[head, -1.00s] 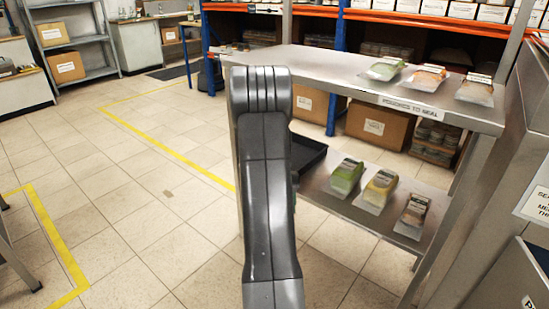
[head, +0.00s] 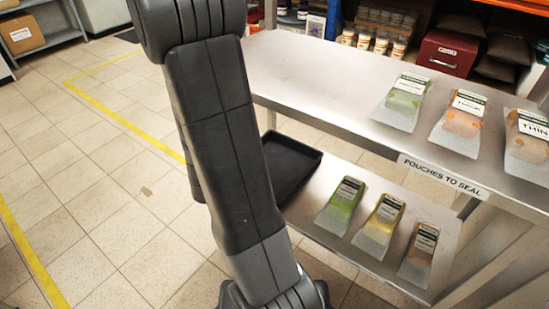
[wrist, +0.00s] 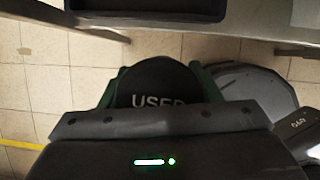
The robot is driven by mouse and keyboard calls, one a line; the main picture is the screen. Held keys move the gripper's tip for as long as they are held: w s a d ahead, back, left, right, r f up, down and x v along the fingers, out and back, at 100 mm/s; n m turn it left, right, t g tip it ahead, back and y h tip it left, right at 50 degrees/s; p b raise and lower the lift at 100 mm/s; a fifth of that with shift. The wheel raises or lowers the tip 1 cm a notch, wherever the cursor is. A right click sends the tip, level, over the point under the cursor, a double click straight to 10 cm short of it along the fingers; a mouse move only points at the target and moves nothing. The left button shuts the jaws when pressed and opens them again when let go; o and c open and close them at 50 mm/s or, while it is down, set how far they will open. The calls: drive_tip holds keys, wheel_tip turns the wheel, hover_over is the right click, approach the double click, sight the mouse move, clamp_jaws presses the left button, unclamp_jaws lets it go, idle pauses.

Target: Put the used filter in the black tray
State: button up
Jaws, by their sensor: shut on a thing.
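The used filter (wrist: 152,80) is a dark round piece marked "USED" in the wrist view. My gripper (wrist: 155,72) is shut on it, with green finger parts at its left and right sides. The black tray (head: 288,160) lies on the lower shelf of the metal bench in the head view, partly hidden by my arm. A black tray-like shape (wrist: 145,12) shows at the top edge of the wrist view, apart from the filter. My gripper and the filter are hidden behind my arm in the head view.
The upper shelf overhangs the lower one. Tiled floor (head: 100,180) at the left is clear.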

drive_tip(key=shift+s+a+n, duration=0.1)
drive_tip(key=shift+n, duration=0.2)
drive_tip(key=shift+w+r, duration=0.1)
drive_tip(key=shift+w, duration=0.3)
drive_tip(key=w+d+p, duration=0.3)
drive_tip(key=w+d, duration=0.1)
drive_tip(key=w, duration=0.4)
drive_tip(key=w+d+p, duration=0.3)
drive_tip(key=w+d, duration=0.1)
drive_tip(key=w, duration=0.4)
drive_tip(key=shift+s+a+f+b, duration=0.15)
drive_tip(key=shift+f+b, duration=1.55)
drive_tip(key=shift+f, duration=0.1)
drive_tip(key=shift+s+a+f+b, duration=0.1)
drive_tip(key=shift+a+f+b, duration=0.05)
drive_tip(key=shift+f+b, duration=1.55)
drive_tip(key=shift+f, duration=0.2)
drive_tip(key=o, duration=1.1)
